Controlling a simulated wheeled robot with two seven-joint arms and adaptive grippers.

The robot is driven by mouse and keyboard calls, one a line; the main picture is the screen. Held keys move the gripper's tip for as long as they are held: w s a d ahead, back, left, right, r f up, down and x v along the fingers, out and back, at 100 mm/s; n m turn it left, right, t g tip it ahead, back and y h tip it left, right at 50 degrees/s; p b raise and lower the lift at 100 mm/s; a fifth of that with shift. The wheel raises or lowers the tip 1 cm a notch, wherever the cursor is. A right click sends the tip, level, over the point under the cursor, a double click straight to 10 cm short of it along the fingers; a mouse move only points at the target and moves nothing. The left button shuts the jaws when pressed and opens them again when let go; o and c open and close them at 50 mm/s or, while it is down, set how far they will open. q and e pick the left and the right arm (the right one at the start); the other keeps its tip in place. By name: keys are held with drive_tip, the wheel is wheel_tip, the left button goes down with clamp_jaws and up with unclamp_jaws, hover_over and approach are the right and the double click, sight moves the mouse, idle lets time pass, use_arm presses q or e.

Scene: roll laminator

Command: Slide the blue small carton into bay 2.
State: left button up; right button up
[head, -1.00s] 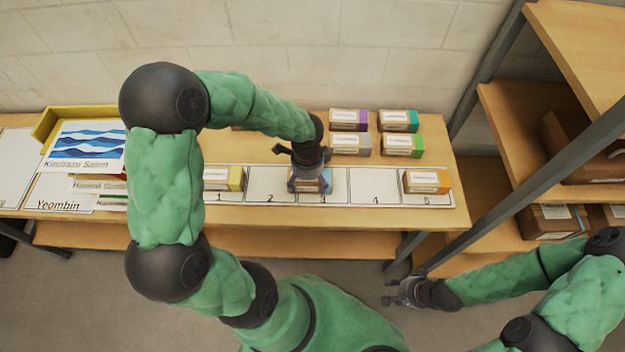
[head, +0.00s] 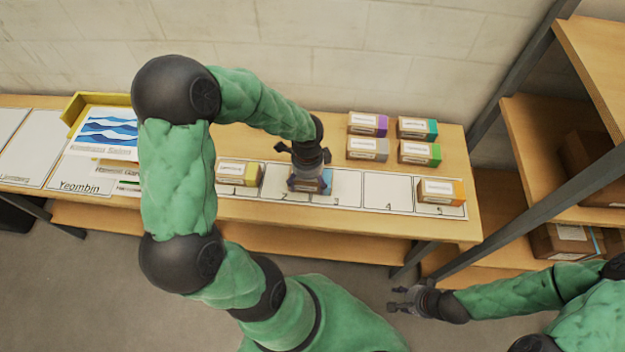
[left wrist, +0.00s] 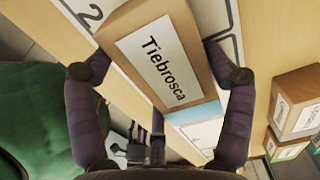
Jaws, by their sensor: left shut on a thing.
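The blue small carton (head: 327,180) stands on the numbered bay strip, around the line between bay 2 (head: 283,190) and bay 3 (head: 346,190). My left gripper (head: 308,172) is above it and shut on it, hiding much of it in the head view. In the left wrist view the carton (left wrist: 160,60) shows its white "Tiebrosca" label, with a finger on either side; a printed 2 is beside it. The part of bay 2 left of the carton is bare. My right gripper (head: 405,301) is open and empty, in front of the table.
A yellow carton (head: 250,174) stands in bay 1 and an orange carton (head: 441,192) in bay 5. Bay 4 (head: 388,192) is empty. Purple (head: 368,123), teal (head: 417,128), grey (head: 367,149) and green (head: 420,152) cartons stand behind the strip.

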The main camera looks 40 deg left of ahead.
use_arm(q)
drive_tip(key=shift+s+a+p, duration=0.3)
drive_tip(key=shift+s+a, duration=0.3)
drive_tip(key=shift+a, duration=0.35)
drive_tip(key=shift+s+a+p, duration=0.35)
drive_tip(key=shift+s+a, duration=0.25)
drive_tip(key=shift+a, duration=0.4)
drive_tip(key=shift+s+a+p, duration=0.3)
drive_tip(key=shift+s+a, duration=0.3)
drive_tip(key=shift+a, duration=0.35)
drive_tip(key=o, duration=1.1)
drive_tip(key=shift+f, duration=0.1)
drive_tip(key=shift+o, duration=0.2)
drive_tip(key=shift+w, duration=0.1)
wheel_tip(320, 180, up, 6)
drive_tip(key=p, duration=0.5)
drive_tip(key=shift+p, duration=0.3)
